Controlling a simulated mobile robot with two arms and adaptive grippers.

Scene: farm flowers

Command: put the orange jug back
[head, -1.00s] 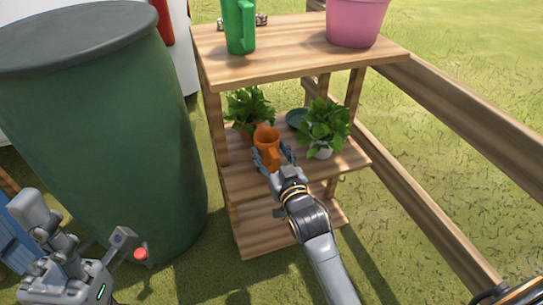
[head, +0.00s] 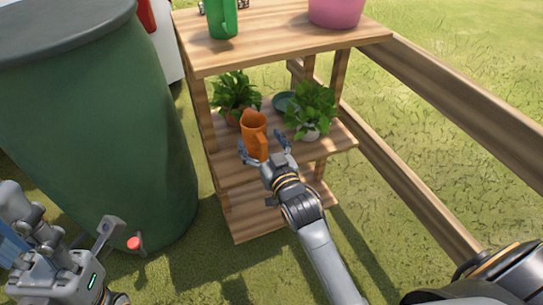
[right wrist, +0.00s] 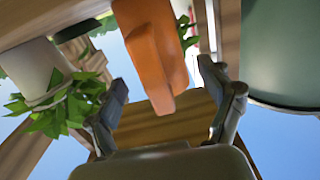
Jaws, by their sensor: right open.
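The orange jug (head: 252,130) stands upright on the middle shelf (head: 232,174) of the wooden rack, near its front edge and in front of two potted plants. My right gripper (head: 264,148) is open at the shelf's front, with its fingers apart on either side of the jug's lower handle side. In the right wrist view the jug (right wrist: 152,45) shows large between and beyond the open fingers (right wrist: 163,80), with a gap on both sides. My left arm's end (head: 50,262) is at the lower left, away from the rack; its fingers are unclear.
A leafy plant (head: 237,92) stands behind the jug and a white-potted plant (head: 311,110) to its right. A green jug (head: 222,18) and pink pot (head: 336,12) are on the top shelf. A green barrel (head: 100,140) with a red-ended tap (head: 134,243) stands left; wooden rails (head: 440,95) run right.

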